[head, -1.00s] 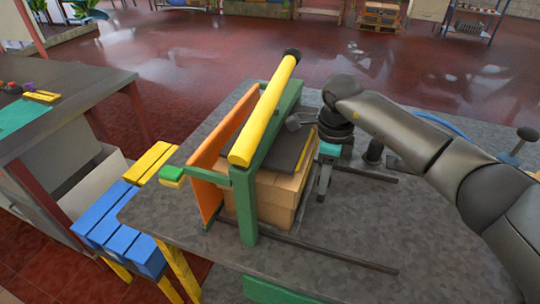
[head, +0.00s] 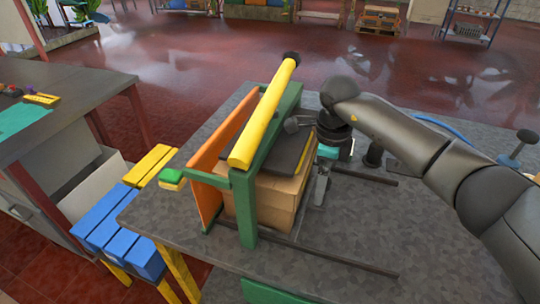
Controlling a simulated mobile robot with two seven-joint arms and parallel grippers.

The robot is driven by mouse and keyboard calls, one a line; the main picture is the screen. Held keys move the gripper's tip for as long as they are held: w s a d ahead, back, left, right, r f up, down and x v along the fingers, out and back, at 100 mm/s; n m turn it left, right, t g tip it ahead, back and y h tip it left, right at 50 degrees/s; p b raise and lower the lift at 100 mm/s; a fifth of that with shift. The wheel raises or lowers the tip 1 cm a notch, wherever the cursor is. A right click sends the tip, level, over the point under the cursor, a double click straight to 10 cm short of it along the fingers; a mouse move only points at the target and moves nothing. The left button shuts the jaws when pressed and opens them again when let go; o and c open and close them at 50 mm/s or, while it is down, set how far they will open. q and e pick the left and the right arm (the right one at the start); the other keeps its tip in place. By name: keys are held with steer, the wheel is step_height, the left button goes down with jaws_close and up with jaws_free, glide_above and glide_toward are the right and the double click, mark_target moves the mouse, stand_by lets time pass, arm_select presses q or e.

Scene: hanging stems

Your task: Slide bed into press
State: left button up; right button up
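The press on the grey table has a green frame (head: 244,205), a yellow roller-like bar (head: 264,115) across its top and an orange panel (head: 207,192) on its left side. A light brown block (head: 275,200) with a dark plate (head: 285,155) on top, which looks like the bed, sits partly inside the green frame. Dark rails (head: 335,260) run along the table from it to the right. My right gripper (head: 320,188) points down at the right side of the block, touching or very close. Its finger gap cannot be made out. My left gripper is out of view.
Blue blocks (head: 105,222) and yellow bars (head: 152,162) stand left of the table (head: 400,225). Another workbench (head: 75,85) is at the far left. A dark knob on a stand (head: 522,140) is at the right. The table's front right is clear.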

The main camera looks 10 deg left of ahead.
stand_by(0.4)
step_height(320, 180, up, 8)
steer(key=p, duration=0.5)
stand_by(0.4)
